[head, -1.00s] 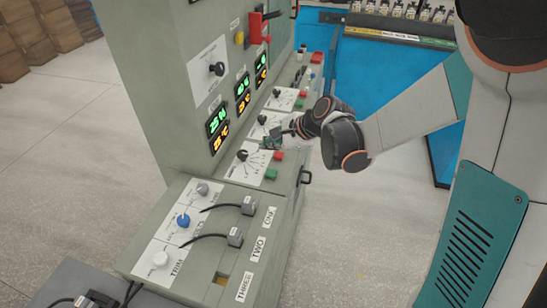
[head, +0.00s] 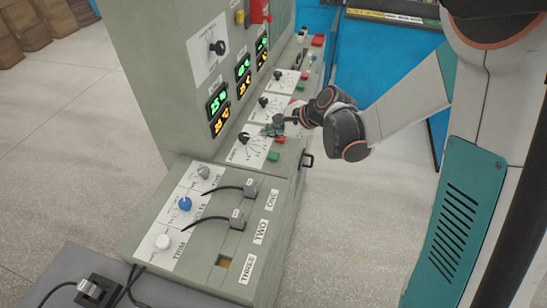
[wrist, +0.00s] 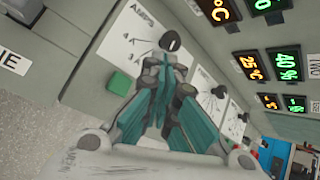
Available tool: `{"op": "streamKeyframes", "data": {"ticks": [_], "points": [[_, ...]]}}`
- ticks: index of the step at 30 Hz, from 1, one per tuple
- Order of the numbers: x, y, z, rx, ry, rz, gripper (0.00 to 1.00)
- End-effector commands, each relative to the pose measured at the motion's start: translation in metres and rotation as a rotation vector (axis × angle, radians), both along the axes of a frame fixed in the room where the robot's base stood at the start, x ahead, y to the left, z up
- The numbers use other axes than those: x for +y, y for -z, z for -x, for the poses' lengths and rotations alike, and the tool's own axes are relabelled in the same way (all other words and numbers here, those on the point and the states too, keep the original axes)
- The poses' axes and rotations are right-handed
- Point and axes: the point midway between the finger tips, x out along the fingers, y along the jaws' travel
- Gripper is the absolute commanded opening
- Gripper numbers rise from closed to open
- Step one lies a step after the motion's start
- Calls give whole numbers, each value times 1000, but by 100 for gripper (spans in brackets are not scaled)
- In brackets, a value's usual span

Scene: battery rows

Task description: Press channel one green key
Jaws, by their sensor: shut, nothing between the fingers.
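The nearest panel plate, marked AMPS in the wrist view, has a black knob (head: 244,138), a red key (head: 279,140) and a green key (head: 273,156). The green key (wrist: 120,82) also shows in the wrist view, square and raised, left of my fingers. I take it as channel one's; a label ending in "NE" (wrist: 12,61) is near it. My gripper (head: 268,131) is shut and empty, above the plate close to the red key. In the wrist view its fingertips (wrist: 163,62) are together, apart from the green key, with the knob (wrist: 170,41) beyond.
Similar plates with knobs and keys continue along the console toward the back. The upright cabinet face with lit displays (head: 219,110) rises to the left of my gripper. Cable plugs (head: 250,188) stand on the nearer box. Open floor (head: 370,230) lies to the right.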

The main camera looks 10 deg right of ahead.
Motion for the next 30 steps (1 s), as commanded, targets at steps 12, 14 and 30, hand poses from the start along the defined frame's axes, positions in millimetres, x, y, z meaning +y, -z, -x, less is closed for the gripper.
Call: {"op": "streamKeyframes", "data": {"ticks": [12, 14, 30], "points": [[0, 58, 0, 0, 0, 0, 0], [0, 62, 0, 0, 0, 0, 0], [0, 64, 0, 0, 0, 0, 0]]}}
